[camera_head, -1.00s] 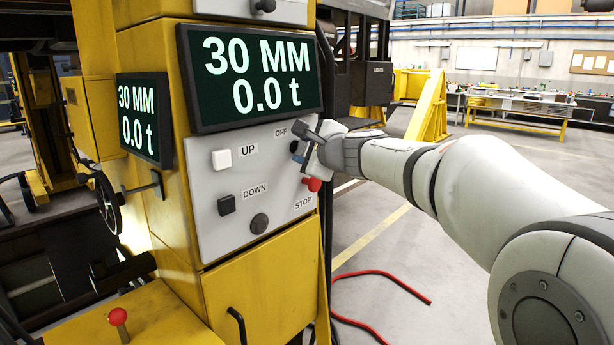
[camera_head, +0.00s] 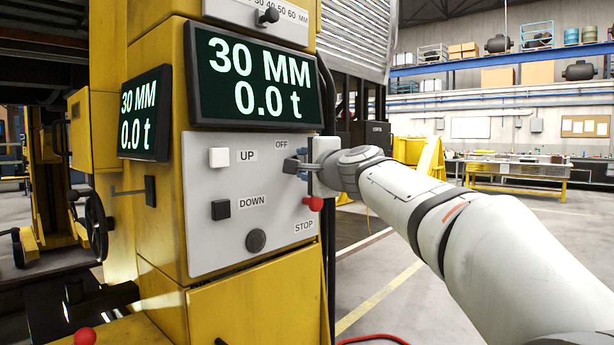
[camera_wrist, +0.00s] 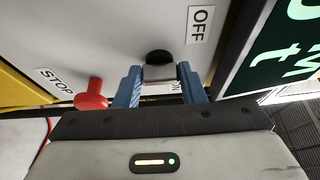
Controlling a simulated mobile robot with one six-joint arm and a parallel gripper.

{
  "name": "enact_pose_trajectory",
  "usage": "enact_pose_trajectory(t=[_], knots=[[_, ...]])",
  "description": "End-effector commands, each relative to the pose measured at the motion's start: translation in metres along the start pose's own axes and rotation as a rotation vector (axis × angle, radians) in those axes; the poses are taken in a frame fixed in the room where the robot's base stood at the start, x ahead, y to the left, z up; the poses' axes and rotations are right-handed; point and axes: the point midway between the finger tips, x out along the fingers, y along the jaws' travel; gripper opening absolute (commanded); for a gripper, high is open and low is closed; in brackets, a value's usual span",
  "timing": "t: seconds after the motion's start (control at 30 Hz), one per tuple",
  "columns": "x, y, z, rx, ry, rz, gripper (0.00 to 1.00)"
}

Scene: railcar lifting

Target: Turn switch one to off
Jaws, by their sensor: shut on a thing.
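The switch is a small rotary knob on the grey control panel (camera_head: 222,240), below the OFF label (camera_head: 281,145). In the wrist view its black rounded end (camera_wrist: 158,56) and a pale metallic part show between my blue fingers. My gripper (camera_wrist: 159,72) is shut on this knob; it also shows at the panel's right edge in the head view (camera_head: 302,165). The OFF label (camera_wrist: 200,24) lies beyond the knob, to the upper right in the wrist view. An ON label (camera_wrist: 176,87) is partly hidden behind my fingers.
A red STOP knob (camera_head: 314,203) sits just below my gripper and shows close beside a finger in the wrist view (camera_wrist: 92,95). A white UP button (camera_head: 219,157) and black DOWN button (camera_head: 221,209) are left. The display (camera_head: 255,80) above reads 30 MM, 0.0 t.

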Motion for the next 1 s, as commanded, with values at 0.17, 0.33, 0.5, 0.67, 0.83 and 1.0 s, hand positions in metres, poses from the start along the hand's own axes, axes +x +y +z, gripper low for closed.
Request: enact_pose_trajectory(t=[0.17,0.33,0.5,0.67,0.83,1.0], knots=[[0.0008,0.0022,0.0013,-0.010,-0.004,0.000,0.14],[0.0008,0.0018,0.0012,-0.011,-0.004,0.000,0.14],[0.0008,0.0018,0.0011,-0.011,-0.004,0.000,0.40],[0.0005,0.0012,0.0007,-0.010,-0.002,-0.001,0.53],[0.0003,0.0006,0.0003,-0.010,-0.002,-0.002,0.58],[-0.0020,0.0003,0.0002,-0.010,-0.001,-0.003,0.58]])
